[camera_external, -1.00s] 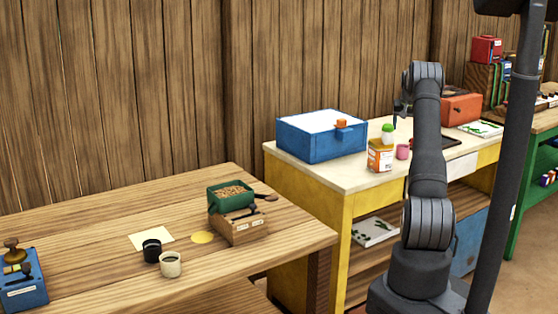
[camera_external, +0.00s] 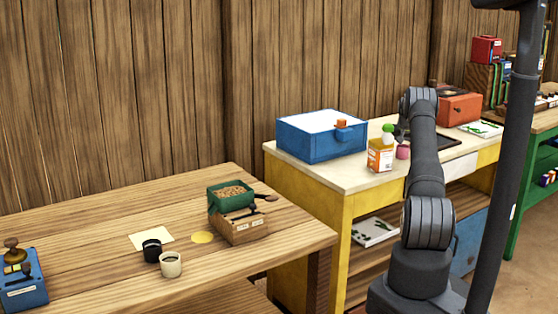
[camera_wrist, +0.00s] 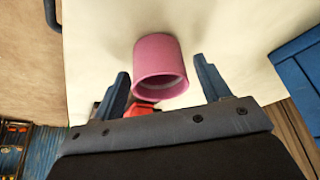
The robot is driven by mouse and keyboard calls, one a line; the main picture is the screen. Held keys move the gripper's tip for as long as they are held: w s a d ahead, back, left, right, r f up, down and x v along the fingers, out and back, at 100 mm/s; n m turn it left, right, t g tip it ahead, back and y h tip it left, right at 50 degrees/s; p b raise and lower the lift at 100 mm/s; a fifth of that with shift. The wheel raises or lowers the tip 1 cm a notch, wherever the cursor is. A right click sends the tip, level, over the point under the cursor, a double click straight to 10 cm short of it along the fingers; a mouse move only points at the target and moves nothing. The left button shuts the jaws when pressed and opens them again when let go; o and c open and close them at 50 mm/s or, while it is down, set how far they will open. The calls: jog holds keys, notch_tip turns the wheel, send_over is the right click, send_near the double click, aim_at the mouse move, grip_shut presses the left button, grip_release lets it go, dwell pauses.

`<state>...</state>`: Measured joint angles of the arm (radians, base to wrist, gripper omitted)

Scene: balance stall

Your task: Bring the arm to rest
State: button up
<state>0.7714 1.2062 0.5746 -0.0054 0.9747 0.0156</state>
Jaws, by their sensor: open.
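My gripper (camera_wrist: 160,66) is open, with its two blue-grey fingers apart. In the wrist view a pink cup (camera_wrist: 160,65) shows between and beyond the fingers, its open rim facing the gripper. I cannot tell whether a finger touches it. In the external view the pink cup (camera_external: 403,152) stands on the cream-topped yellow counter (camera_external: 350,178). My gripper is low over the counter near it, mostly hidden by my arm.
An orange-labelled jar (camera_external: 380,157) with a green-topped item stands left of the cup. A blue box (camera_external: 322,142) is further left. A dark tray (camera_external: 445,140) and an orange box (camera_external: 460,109) are to the right. A wooden table (camera_external: 110,220) is at left.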

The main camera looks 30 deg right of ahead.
jog(key=shift+r, duration=1.55)
jog(key=shift+f, duration=0.15)
